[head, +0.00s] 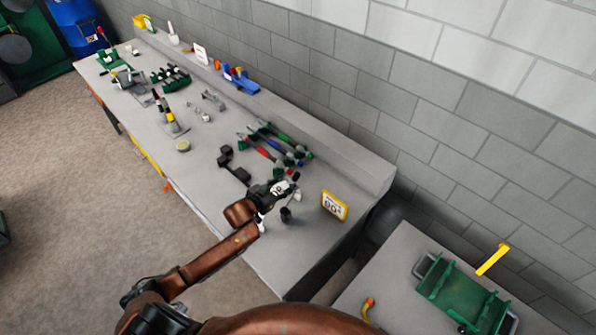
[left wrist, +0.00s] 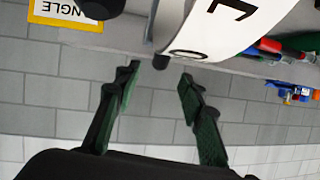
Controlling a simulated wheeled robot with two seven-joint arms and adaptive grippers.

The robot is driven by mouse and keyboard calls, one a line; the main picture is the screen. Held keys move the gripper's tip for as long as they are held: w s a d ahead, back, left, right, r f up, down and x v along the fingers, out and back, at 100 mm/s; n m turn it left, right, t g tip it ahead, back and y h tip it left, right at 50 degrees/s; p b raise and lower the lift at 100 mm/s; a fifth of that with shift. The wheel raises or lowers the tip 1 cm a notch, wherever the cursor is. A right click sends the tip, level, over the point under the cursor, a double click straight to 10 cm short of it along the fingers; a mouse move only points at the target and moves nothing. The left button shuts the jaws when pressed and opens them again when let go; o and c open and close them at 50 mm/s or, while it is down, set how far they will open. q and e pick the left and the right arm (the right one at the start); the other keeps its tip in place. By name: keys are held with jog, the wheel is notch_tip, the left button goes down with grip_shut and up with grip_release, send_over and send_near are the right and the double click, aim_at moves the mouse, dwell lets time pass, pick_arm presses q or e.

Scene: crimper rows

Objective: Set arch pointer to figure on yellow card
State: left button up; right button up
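The yellow-edged card (head: 334,205) stands upright near the right end of the bench; its figure looks like 90, though small. In the left wrist view the card (left wrist: 68,12) is upside down, cut off, with "ANGLE" readable. The bending tool's white figure plate (head: 280,188) is beside my left gripper (head: 268,198). The plate (left wrist: 215,28) fills the top of the left wrist view, with part of its figures showing. My left gripper (left wrist: 158,72) is open, its two green-black fingers apart. A small dark knob (left wrist: 161,62) shows between the fingertips, and I cannot tell if they touch it. The pointer's reading is not clear.
Coloured-handled tools (head: 275,145) lie behind the figure plate on the bench (head: 215,195). A short dark cylinder (head: 286,214) stands between plate and card. A grey block wall (head: 420,120) runs behind. A second table with a green tray (head: 462,295) is at right.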

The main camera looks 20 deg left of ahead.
aim_at(295, 177)
pick_arm(q)
jog(key=shift+w+d, duration=0.1)
jog(key=shift+w, duration=0.25)
jog(key=x, duration=0.3)
jog(key=shift+w+f, duration=0.1)
jog(key=shift+w, duration=0.1)
jog(key=shift+x, duration=1.15)
jog(key=shift+w+f, duration=0.25)
jog(key=shift+w, duration=0.25)
pick_arm(e)
jog(key=shift+s, duration=0.3)
pick_arm(q)
jog(key=shift+c, duration=0.5)
grip_shut()
pick_arm(e)
jog(key=shift+s, duration=0.25)
jog(key=shift+d, duration=0.1)
